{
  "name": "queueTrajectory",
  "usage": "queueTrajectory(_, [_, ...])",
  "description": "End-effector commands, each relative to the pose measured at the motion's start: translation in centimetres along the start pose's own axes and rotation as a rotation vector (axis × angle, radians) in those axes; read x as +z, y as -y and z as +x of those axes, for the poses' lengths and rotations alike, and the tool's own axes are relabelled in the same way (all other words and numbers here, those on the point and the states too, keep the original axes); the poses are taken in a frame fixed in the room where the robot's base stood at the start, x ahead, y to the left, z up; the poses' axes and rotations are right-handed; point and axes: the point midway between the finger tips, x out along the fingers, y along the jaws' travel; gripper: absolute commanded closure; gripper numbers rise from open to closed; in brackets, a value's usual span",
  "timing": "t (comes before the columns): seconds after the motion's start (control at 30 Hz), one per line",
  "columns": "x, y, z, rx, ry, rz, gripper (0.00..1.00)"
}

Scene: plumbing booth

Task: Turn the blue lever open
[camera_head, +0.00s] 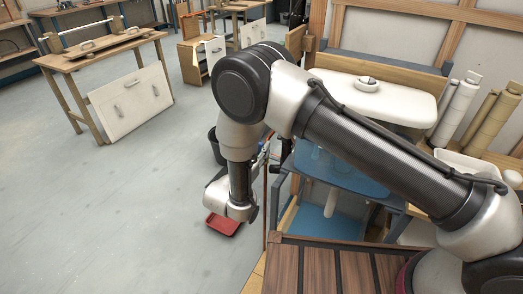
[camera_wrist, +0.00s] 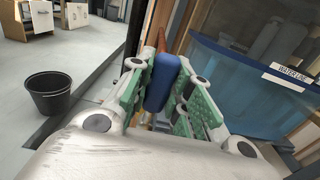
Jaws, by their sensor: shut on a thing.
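The blue lever (camera_wrist: 160,84) shows in the wrist view as an upright, slightly tilted blue handle between the green-padded fingers of my gripper (camera_wrist: 162,95). My gripper is shut on it. A copper-coloured pipe (camera_wrist: 163,38) shows just behind the top of the lever. The valve body under the lever is mostly hidden by the fingers. In the head view my arm hides the lever, and the fingers cannot be made out clearly at the far side of my wrist.
A blue panel with a "WATER LINE" label (camera_wrist: 290,77) stands close on the right in the wrist view. A black bucket (camera_wrist: 50,93) stands on the floor to the left. In the head view a red tray (camera_head: 222,224) lies below my wrist, and open floor (camera_head: 110,200) spreads left.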

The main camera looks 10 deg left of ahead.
Motion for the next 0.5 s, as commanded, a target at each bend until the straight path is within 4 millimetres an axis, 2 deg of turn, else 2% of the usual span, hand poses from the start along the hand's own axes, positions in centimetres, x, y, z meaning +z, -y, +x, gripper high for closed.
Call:
queueTrajectory(0.27, [-0.15, -0.05, -0.11, 0.004, -0.003, -0.005, 1.0])
queueTrajectory(0.3, [-0.15, -0.05, -0.11, 0.004, -0.003, -0.004, 0.75])
queueTrajectory(0.4, [-0.12, -0.04, -0.09, 0.003, -0.002, -0.004, 0.57])
queueTrajectory(0.5, [-0.08, -0.03, -0.07, 0.002, -0.001, -0.003, 0.57])
